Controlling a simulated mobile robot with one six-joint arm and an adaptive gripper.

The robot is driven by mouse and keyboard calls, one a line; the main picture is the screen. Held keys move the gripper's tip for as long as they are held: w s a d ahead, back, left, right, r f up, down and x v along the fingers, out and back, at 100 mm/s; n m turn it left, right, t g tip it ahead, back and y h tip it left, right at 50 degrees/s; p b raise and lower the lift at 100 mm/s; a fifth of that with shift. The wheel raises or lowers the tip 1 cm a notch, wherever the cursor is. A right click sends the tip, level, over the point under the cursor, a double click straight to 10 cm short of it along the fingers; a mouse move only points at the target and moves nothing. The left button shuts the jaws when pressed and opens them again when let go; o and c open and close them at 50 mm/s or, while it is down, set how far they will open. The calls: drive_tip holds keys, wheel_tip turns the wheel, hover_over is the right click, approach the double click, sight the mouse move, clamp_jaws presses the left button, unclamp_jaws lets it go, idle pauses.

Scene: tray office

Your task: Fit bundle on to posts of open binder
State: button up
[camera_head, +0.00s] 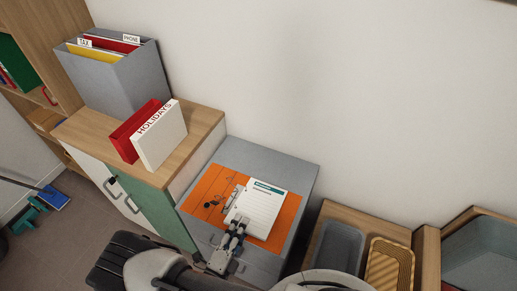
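The open binder (207,190) lies flat with its orange inside facing up on a grey surface. Dark marks show on its left half, and a metal mechanism (234,194) is near its middle. The bundle (263,204), white lined sheets with a green header strip, is over the binder's right half, at or close to the mechanism. My gripper (239,220) is at the bundle's lower left edge. Its fingers are too small to tell whether they are open or shut on the bundle. The posts and the bundle's holes cannot be made out.
A wooden cabinet on the left carries a red binder (133,133), a white HOLIDAYS binder (160,136) and a grey file box (119,74). A grey tray (337,248) and a yellow basket (389,265) are on the right. The wall is close behind.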

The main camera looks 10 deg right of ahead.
wheel_tip(320, 180, up, 6)
drive_tip(key=p, duration=0.3)
drive_tip(key=shift+p, duration=0.35)
drive_tip(key=w+d+r+m+g+h+p, duration=0.1)
drive_tip(key=w+d+r, duration=0.2)
drive_tip(key=r, duration=0.4)
drive_tip(key=w+d+r+g+h+p, duration=0.1)
drive_tip(key=w+d+r+p, duration=0.1)
drive_tip(key=r, duration=0.5)
drive_tip(key=w+d+r+m+g+p, duration=0.1)
drive_tip(key=w+d+r, duration=0.3)
drive_tip(key=r, duration=0.3)
drive_tip(key=shift+w+d+r+m+h+p, duration=0.3)
drive_tip(key=shift+w+d+r+h+p, duration=0.1)
drive_tip(key=shift+w, duration=0.1)
